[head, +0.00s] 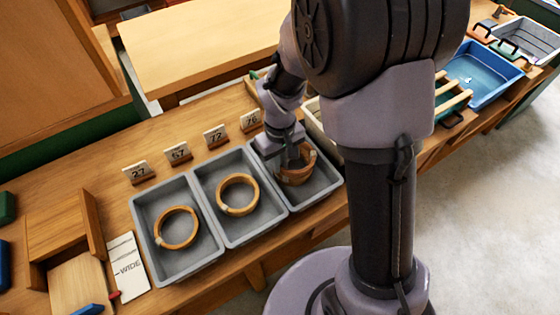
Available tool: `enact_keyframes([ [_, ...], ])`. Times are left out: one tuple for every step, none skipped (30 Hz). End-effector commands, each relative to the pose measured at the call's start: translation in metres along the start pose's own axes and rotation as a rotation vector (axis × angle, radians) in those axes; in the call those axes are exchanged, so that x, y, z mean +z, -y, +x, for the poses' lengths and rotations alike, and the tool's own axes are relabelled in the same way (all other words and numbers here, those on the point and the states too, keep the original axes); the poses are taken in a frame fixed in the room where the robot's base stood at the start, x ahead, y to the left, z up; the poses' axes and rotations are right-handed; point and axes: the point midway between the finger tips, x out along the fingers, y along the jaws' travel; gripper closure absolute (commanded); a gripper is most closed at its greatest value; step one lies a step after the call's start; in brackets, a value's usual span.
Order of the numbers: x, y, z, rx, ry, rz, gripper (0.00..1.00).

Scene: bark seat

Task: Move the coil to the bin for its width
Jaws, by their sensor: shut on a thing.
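My gripper (291,157) points down into the right grey bin (322,182) and is shut on a brown coil (298,179). The coil is inside the bin's outline, low near its middle. I cannot tell whether it touches the floor or whether another coil lies under it. A tan coil (176,228) lies flat in the left grey bin (190,266). Another tan coil (238,195) lies in the middle grey bin (242,228). Small number cards stand behind the bins, including one (137,173) at the left and one (251,121) at the right.
A white card (127,268) reading "WIDE" lies left of the bins. A wooden holder (62,235) stands farther left. My arm hides part of the bench to the right. A blue tray (482,75) sits at the far right. Bare bench lies behind the number cards.

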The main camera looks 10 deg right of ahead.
Motion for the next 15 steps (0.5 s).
enact_keyframes([
  [0.0001, 0.0, 0.0019, 0.0, 0.0, 0.0, 1.0],
  [0.0, 0.0, 0.0025, 0.0, 0.0, 0.0, 1.0],
  [0.0001, 0.0, 0.0033, 0.0, 0.0, 0.0, 1.0],
  [0.0, 0.0, 0.0039, 0.0, 0.0, 0.0, 1.0],
  [0.0, 0.0, 0.0035, 0.0, 0.0, 0.0, 0.86],
  [0.0, 0.0, 0.0032, 0.0, 0.0, 0.0, 0.78],
  [0.0, 0.0, 0.0031, 0.0, 0.0, 0.0, 0.72],
  [0.0, 0.0, 0.0031, 0.0, 0.0, 0.0, 0.66],
  [0.0, 0.0, 0.003, 0.0, 0.0, 0.0, 0.64],
  [0.0, 0.0, 0.003, 0.0, 0.0, 0.0, 0.64],
  [0.0, 0.0, 0.003, 0.0, 0.0, 0.0, 0.64],
  [0.0, 0.0, 0.003, 0.0, 0.0, 0.0, 0.64],
  [0.0, 0.0, 0.003, 0.0, 0.0, 0.0, 0.64],
  [0.0, 0.0, 0.003, 0.0, 0.0, 0.0, 0.64],
  [0.0, 0.0, 0.003, 0.0, 0.0, 0.0, 0.64],
])
